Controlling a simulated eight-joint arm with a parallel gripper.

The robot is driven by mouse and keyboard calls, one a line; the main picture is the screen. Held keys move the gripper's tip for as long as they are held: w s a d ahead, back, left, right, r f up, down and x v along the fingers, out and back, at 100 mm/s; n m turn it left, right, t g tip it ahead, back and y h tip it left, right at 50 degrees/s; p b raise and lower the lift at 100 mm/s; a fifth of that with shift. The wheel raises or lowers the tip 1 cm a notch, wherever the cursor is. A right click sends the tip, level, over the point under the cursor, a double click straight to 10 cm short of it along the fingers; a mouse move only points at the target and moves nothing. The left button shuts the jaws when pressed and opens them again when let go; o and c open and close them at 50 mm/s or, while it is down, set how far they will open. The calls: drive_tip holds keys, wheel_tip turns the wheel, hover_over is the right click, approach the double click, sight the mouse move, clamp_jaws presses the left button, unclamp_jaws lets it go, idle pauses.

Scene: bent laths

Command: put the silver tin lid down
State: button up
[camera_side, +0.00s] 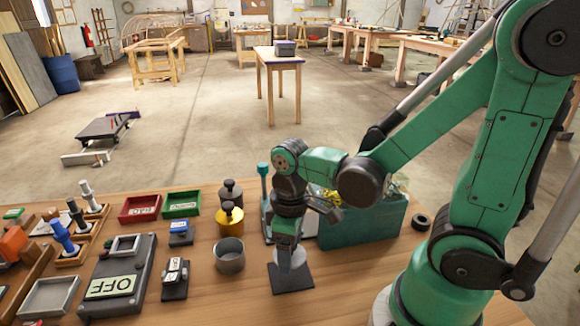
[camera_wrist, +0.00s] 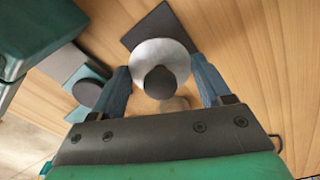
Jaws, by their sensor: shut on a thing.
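The silver tin lid (camera_wrist: 150,52) is a pale round disc with a dark knob (camera_wrist: 160,82), between the two blue fingers of my gripper (camera_wrist: 163,88) in the wrist view. My gripper is shut on it. In the side view my gripper (camera_side: 287,246) points down, with the pale lid (camera_side: 298,258) partly hidden at its fingertips. A dark square pad (camera_side: 291,281) lies directly below on the table; its corner also shows beyond the lid in the wrist view (camera_wrist: 140,36). I cannot tell whether the lid touches the pad. An open grey tin (camera_side: 230,260) stands left of the pad.
A gold tin (camera_side: 230,222) and a dark tin (camera_side: 231,193) stand behind the grey tin. A teal bin (camera_side: 365,230) is close on the right, with a black ring (camera_side: 421,222) beyond. A box marked OFF (camera_side: 137,270) is left. Bare wood lies in front of the pad.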

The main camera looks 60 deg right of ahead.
sight(291, 275)
drive_tip(key=shift+f, duration=1.95)
drive_tip(key=o, duration=1.2)
wheel_tip(291, 275, up, 12)
drive_tip(key=shift+f, duration=0.1)
drive_tip(key=shift+w+r+m+t, duration=0.2)
drive_tip(key=shift+w+m+t, duration=0.45)
drive_tip(key=shift+t, duration=0.55)
drive_tip(key=shift+w+r+m+t, duration=0.15)
drive_tip(key=shift+w+m+t, duration=0.45)
drive_tip(key=shift+t, duration=0.6)
drive_tip(key=shift+w+r+m+t, duration=0.2)
drive_tip(key=shift+w+m+t, duration=0.4)
drive_tip(key=shift+t, duration=0.6)
